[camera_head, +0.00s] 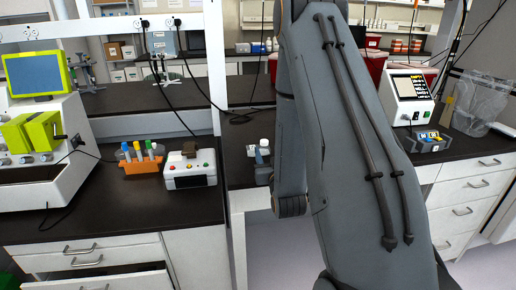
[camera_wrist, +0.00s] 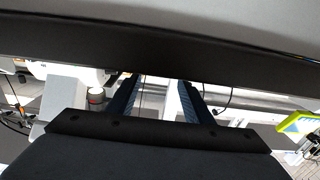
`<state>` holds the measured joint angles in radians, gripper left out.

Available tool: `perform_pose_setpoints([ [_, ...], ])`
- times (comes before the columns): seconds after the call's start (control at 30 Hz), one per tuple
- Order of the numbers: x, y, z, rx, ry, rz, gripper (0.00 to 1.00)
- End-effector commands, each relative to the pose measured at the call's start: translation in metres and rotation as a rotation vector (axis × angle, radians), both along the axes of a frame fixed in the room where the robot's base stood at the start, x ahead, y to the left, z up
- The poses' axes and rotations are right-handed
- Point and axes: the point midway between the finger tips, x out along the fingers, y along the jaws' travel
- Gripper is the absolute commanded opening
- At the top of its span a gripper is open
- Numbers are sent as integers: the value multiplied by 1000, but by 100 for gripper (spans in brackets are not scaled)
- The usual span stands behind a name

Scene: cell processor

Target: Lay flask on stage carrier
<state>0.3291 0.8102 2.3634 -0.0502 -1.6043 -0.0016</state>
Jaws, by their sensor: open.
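My gripper (camera_wrist: 157,88) shows in the wrist view as two dark, ribbed fingers set apart, with nothing seen between them. In the head view my arm covers the middle right and the gripper is not visible. I cannot clearly make out a flask. A small bottle with a white cap (camera_head: 264,146) stands on the dark bench just left of my arm and may be it. I cannot identify the stage carrier for certain. A white instrument with lime-green parts (camera_head: 40,165) stands on the left bench.
An orange rack (camera_head: 142,166) of coloured tubes and a white box with buttons (camera_head: 190,180) stand on the left bench. A white post (camera_head: 214,70) rises beside them. A device with a screen (camera_head: 409,100) and a clear bag (camera_head: 480,105) are at right. Bare bench (camera_head: 150,207) lies in front.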

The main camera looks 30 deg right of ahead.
Motion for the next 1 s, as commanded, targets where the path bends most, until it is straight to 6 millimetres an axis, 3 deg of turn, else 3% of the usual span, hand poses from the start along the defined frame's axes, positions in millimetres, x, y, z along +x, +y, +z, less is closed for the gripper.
perform_pose_setpoints([
  [0.5,55,-21,-1,0,1,2,47],
  [0.77,57,-23,-2,1,2,0,47],
  [1.0,57,-23,-2,1,2,0,8],
])
